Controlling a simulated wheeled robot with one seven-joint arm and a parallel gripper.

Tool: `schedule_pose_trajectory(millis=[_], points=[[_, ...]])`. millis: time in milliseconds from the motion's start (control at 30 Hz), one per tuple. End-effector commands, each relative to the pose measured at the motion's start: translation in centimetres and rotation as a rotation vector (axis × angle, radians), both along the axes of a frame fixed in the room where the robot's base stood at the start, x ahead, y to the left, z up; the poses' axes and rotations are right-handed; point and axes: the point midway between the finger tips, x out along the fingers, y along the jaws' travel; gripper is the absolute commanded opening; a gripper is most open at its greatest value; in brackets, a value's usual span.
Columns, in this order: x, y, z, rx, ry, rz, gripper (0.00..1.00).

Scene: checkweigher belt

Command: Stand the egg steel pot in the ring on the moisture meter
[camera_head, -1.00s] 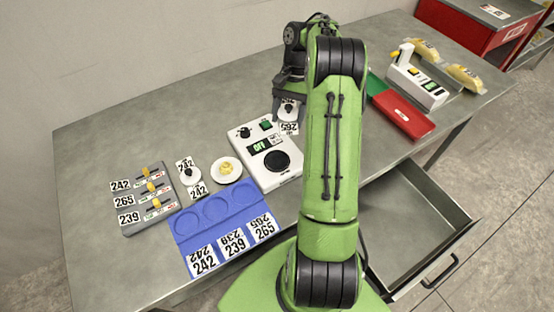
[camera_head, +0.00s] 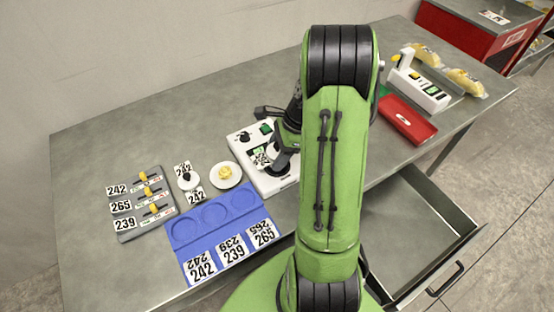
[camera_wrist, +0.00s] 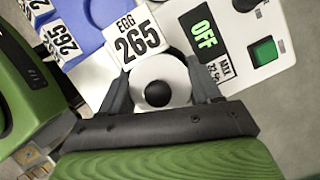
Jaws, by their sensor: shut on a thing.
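The egg pot (camera_wrist: 172,72), with a pale round top, a black knob and a tag reading EGG 265, sits between the fingers of my gripper (camera_wrist: 160,88) in the wrist view. My gripper (camera_head: 277,160) is shut on it and is over the moisture meter in the head view. The white moisture meter (camera_head: 243,150) has a black dial, a green button and a display; in the wrist view the meter (camera_wrist: 285,58) display reads OFF. The ring on the meter is hidden by my gripper and the pot. I cannot tell whether the pot touches the meter.
A blue tray (camera_head: 183,234) with round recesses and number tags lies left of the meter. A white dish (camera_head: 218,183) with a yellow lump, pot 242 (camera_head: 188,181) and a grey slider board (camera_head: 128,232) are nearby. A red case (camera_head: 405,125) lies right; an open drawer (camera_head: 420,215) juts out in front.

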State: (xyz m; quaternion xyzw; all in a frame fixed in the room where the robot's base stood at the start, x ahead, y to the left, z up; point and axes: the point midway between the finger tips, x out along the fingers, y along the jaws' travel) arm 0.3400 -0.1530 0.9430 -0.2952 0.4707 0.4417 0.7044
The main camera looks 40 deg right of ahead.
Motion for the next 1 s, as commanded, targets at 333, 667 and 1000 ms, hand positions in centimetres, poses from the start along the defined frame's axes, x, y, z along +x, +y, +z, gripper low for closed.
schedule_pose_trajectory(millis=[333,667,1000], points=[[0.0,0.0,-2.2,0.000,0.000,0.002,0.00],[0.0,0.0,-2.4,0.000,0.000,0.002,0.88],[-0.3,-0.8,-0.2,-0.002,-0.002,0.000,0.88]])
